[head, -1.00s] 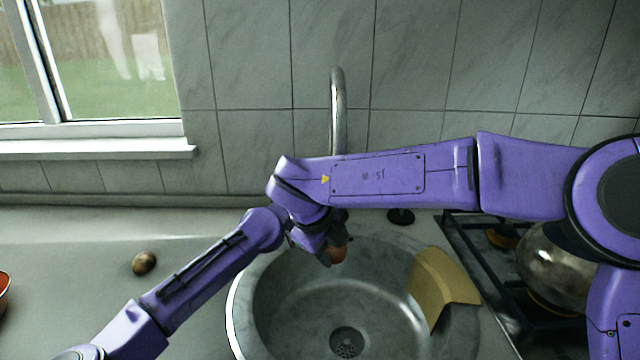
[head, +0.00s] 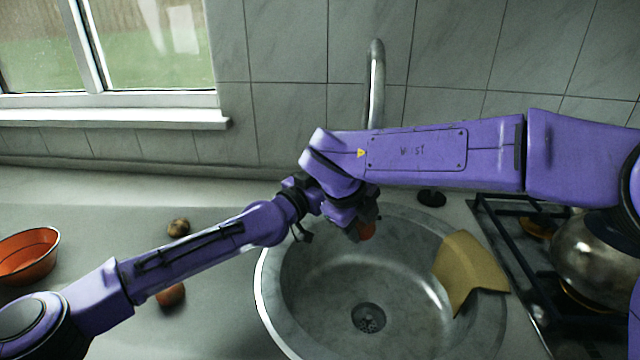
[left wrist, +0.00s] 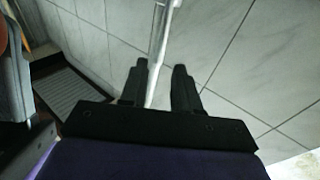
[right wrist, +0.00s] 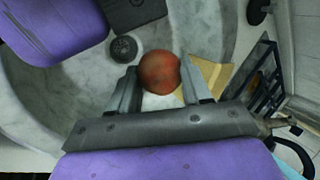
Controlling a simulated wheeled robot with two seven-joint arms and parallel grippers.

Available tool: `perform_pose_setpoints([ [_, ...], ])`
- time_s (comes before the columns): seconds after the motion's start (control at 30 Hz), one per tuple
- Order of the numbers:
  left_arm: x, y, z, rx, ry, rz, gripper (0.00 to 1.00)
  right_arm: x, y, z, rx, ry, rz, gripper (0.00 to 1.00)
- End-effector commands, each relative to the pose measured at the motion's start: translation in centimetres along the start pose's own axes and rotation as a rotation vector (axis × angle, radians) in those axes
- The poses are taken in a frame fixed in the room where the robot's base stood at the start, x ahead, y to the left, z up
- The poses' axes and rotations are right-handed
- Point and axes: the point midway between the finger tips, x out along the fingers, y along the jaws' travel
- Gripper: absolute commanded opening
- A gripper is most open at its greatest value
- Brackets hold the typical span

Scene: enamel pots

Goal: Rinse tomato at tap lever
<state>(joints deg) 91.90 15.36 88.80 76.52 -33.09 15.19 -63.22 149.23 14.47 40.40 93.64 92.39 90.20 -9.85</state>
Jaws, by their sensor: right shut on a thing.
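The red-brown tomato (head: 367,231) is over the back of the round sink. My right gripper (head: 362,226) is shut on it; the right wrist view shows the tomato (right wrist: 159,72) between the two fingers. The tap (head: 376,85) rises behind my right arm, which hides its base. I cannot make out the tap lever. My left forearm comes in from the left, and its gripper is mostly hidden in the head view. In the left wrist view my left gripper (left wrist: 160,80) is open, with the tap's pale spout (left wrist: 163,45) seen through the gap; I cannot tell its distance.
The sink (head: 300,300) has a drain (head: 368,318), and a yellow cloth (head: 468,272) hangs over its right rim. A kettle (head: 590,250) stands on the hob at right. An orange bowl (head: 28,256) and a small brown round thing (head: 178,227) are on the left counter.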

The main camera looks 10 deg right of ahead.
Motion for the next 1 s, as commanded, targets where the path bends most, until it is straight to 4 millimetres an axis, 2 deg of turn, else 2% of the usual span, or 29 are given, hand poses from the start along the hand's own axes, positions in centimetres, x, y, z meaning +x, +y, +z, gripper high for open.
perform_pose_setpoints([
  [0.1,-2.5,-0.1,0.0,0.0,0.0,0.0,0.31,0.0,0.0,0.0,0.0,0.0,0.0,0.17],
  [0.3,-4.6,0.1,0.0,-0.001,0.0,0.001,0.31,0.0,0.0,0.0,0.0,0.0,0.0,0.17],
  [0.8,-4.7,0.1,0.0,-0.001,0.0,0.001,0.31,0.0,0.0,0.0,0.0,0.0,0.0,0.17],
  [1.0,-4.7,0.1,0.0,-0.001,0.0,0.001,0.31,0.0,-0.1,-0.7,0.0,0.0,0.0,0.17],
])
